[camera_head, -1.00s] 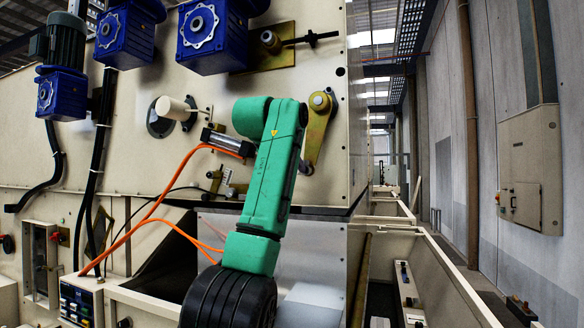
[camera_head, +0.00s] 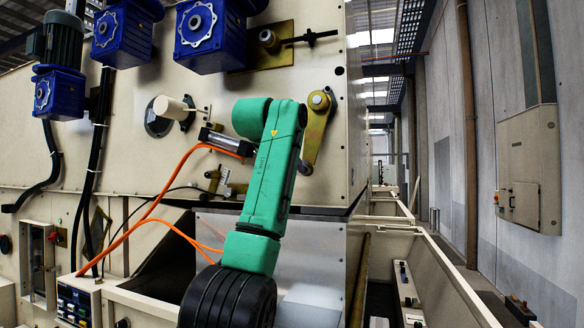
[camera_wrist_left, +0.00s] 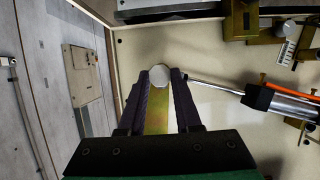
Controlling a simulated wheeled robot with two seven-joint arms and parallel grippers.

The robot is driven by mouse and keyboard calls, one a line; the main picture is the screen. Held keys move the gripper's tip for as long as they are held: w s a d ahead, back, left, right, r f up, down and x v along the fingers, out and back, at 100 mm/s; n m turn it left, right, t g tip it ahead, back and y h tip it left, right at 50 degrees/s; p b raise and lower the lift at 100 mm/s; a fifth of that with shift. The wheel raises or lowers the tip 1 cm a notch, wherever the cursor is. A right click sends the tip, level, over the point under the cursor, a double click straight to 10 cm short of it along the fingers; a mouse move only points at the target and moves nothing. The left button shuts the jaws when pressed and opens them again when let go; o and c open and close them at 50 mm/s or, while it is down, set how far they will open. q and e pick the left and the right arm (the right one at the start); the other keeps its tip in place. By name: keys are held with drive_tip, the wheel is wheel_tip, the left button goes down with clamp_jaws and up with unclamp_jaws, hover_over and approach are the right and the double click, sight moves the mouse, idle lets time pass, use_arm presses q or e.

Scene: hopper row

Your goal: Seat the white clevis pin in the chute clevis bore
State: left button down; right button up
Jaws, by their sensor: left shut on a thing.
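My left gripper (camera_wrist_left: 160,82) shows in the left wrist view with its two dark fingers shut on the white clevis pin (camera_wrist_left: 159,75). The pin's round pale end shows between the fingertips. A brass-coloured strip (camera_wrist_left: 157,121) shows between the fingers below it. A thin cylinder rod (camera_wrist_left: 212,85) runs from the right up to the fingertips; the clevis bore at its end is hidden, so I cannot tell whether the pin is in it. In the head view my green arm hides the gripper and pin. My right gripper is not in view.
The air cylinder (camera_head: 226,142) with orange hoses lies left of my arm. A brass lever (camera_head: 316,125) stands close right of it on the cream hopper wall (camera_head: 250,90). A white knob (camera_head: 170,107) and blue gear motors (camera_head: 208,37) stick out from the wall.

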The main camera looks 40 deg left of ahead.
use_arm(q)
drive_tip(key=shift+w+a+r, duration=0.1)
drive_tip(key=shift+w+r, duration=0.05)
drive_tip(key=shift+w, duration=0.8)
drive_tip(key=shift+w+a, duration=0.1)
drive_tip(key=shift+a, duration=0.2)
drive_tip(key=shift+w, duration=0.15)
